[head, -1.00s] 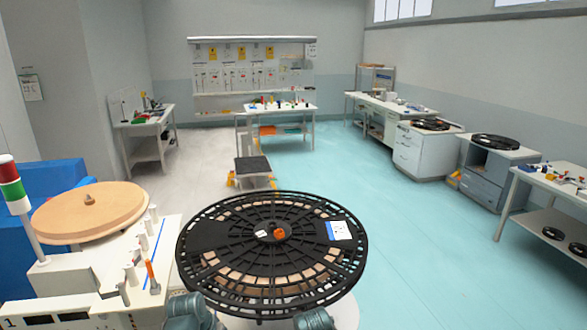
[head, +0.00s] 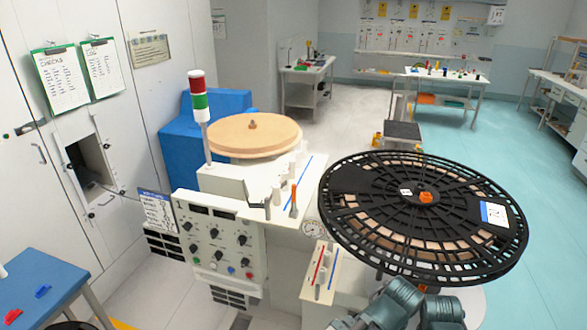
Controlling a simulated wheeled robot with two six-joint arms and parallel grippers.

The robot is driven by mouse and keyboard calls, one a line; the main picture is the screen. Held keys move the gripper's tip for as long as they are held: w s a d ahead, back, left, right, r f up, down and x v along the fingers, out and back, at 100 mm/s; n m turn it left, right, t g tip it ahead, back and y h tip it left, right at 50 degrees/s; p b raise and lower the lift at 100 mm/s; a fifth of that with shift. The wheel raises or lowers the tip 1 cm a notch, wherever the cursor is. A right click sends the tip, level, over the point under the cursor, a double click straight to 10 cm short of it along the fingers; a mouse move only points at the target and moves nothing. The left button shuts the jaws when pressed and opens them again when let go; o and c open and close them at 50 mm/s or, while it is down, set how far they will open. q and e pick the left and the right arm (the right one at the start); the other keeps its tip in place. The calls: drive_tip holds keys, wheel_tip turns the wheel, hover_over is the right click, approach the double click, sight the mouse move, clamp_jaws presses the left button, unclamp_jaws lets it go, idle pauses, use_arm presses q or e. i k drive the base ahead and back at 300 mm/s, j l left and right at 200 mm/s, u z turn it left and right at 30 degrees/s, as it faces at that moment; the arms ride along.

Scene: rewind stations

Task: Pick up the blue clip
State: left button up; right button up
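A small blue clip (head: 43,291) lies on the blue table (head: 50,268) at the lower left of the head view. A red clip-like piece (head: 12,316) lies near it, closer to the picture's lower left corner. Nothing touches the blue clip. Grey-green links of my arms show at the bottom right, in front of the black reel. Neither of my grippers shows in the picture.
A large black reel (head: 470,232) fills the right. A white machine (head: 226,224) with knobs, a tan disc (head: 253,138) and a red-green signal lamp (head: 199,95) stands in the middle. Light floor shows between the blue table and this machine.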

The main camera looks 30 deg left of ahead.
sight(42, 290)
drive_tip(key=u, duration=2.85)
drive_tip(key=i+j+z, duration=0.1)
drive_tip(key=i+z, duration=0.25)
drive_tip(key=i, duration=0.15)
drive_tip(key=i+j+z, duration=0.35)
drive_tip(key=i, duration=0.15)
drive_tip(key=i+j+z, duration=0.35)
drive_tip(key=i, duration=0.15)
